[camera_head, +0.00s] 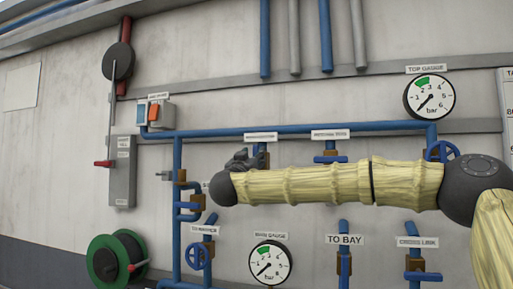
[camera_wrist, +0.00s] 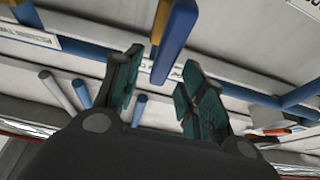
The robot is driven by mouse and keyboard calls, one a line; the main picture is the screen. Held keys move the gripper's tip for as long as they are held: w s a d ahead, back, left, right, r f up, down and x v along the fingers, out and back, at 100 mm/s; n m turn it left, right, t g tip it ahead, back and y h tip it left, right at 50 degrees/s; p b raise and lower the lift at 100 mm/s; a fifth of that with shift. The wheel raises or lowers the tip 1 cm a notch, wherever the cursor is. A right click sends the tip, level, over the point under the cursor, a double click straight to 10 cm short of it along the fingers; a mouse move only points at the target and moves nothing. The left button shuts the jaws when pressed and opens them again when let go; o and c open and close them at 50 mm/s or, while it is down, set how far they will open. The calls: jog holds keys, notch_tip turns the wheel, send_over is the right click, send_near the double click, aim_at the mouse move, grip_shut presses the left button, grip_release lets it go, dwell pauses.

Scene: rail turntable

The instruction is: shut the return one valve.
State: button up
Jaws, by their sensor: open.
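My gripper (camera_head: 243,160) is at the upper pipe run in the head view, just under a small white label (camera_head: 261,137) too blurred to read. In the wrist view my gripper (camera_wrist: 162,62) is open, with its two dark green fingers apart. A blue lever handle (camera_wrist: 177,35) shows between and beyond the fingertips; I cannot tell whether they touch it. An orange-brown valve body (camera_wrist: 160,20) is beside the lever. In the head view my gripper and arm hide most of this valve. I cannot read which label says return one.
A similar blue lever valve (camera_head: 330,158) is to the right, under another blurred label. The TO BAY valve (camera_head: 344,264), another lever valve (camera_head: 415,265), the main gauge (camera_head: 269,263) and a blue handwheel (camera_head: 198,257) are below. The top gauge (camera_head: 430,97) is upper right.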

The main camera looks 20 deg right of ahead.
aim_at(256, 152)
jog(key=shift+p+x, duration=0.9)
jog(key=shift+x, duration=1.1)
jog(key=shift+c, duration=0.5)
grip_shut()
